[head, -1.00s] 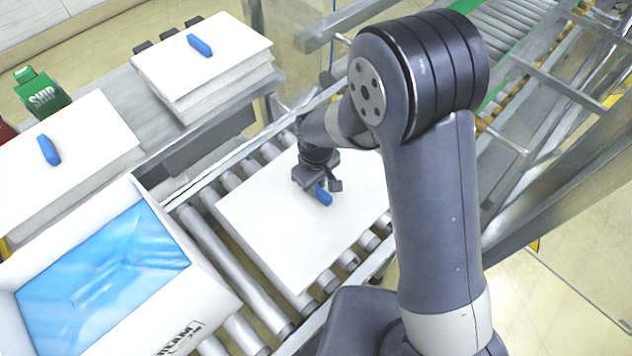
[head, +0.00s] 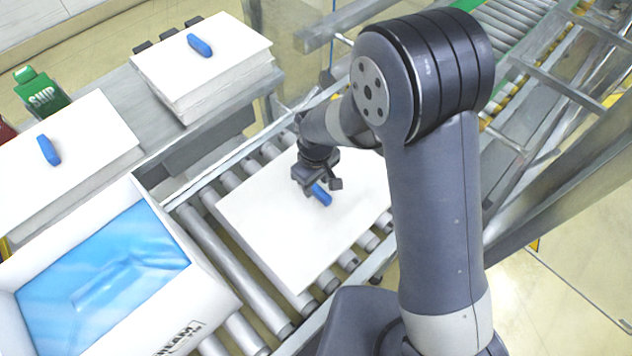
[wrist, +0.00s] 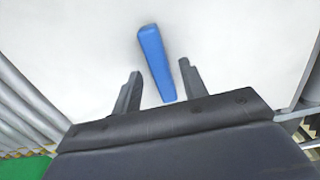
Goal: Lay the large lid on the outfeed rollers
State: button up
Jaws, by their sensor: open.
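The large white lid (head: 285,235) lies flat on the outfeed rollers (head: 225,250), with its blue handle (head: 320,194) upward. My gripper (head: 318,184) is over the handle in the head view, and my arm hides the lid's right part. In the wrist view the blue handle (wrist: 154,62) lies on the white lid (wrist: 85,40), with its near end between the open fingers of my gripper (wrist: 158,88). I see a gap between each finger and the handle. The fingers hold nothing.
An open white box (head: 205,285) with a blue liner (head: 105,265) stands on the rollers at the lower left. Two stacks of white lids with blue handles, one farther back (head: 200,70) and one at left (head: 75,150), stand beside a green SHIP stamp (head: 40,92).

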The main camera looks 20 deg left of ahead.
notch_tip(320, 180, up, 12)
jog(key=shift+f, duration=0.25)
